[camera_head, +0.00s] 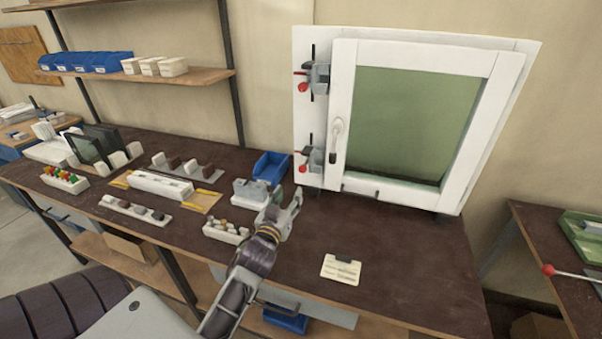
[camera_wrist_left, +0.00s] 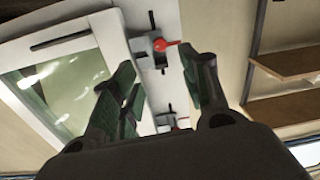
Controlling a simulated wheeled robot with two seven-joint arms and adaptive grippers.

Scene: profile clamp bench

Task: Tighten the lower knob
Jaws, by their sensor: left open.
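The lower knob (camera_head: 304,169) is a small red knob on the lower grey clamp (camera_head: 314,158), on the left edge of the white window frame (camera_head: 318,205). An upper clamp with a red knob (camera_head: 303,87) sits above it. My left gripper (camera_head: 284,204) is open and empty, below and to the left of the lower clamp, apart from it. The left wrist view seems turned over. There the nearer red knob (camera_wrist_left: 168,44), which seems the lower one, shows between and beyond the open fingers (camera_wrist_left: 160,70). The other clamp is partly hidden there. My right gripper is out of view.
A blue bin (camera_head: 270,167) and a grey block (camera_head: 250,192) stand close left of my gripper. A small rack (camera_head: 226,232) stands near the forearm. A note card (camera_head: 341,269) lies on the dark bench. The bench (camera_head: 410,270) right of the card is clear.

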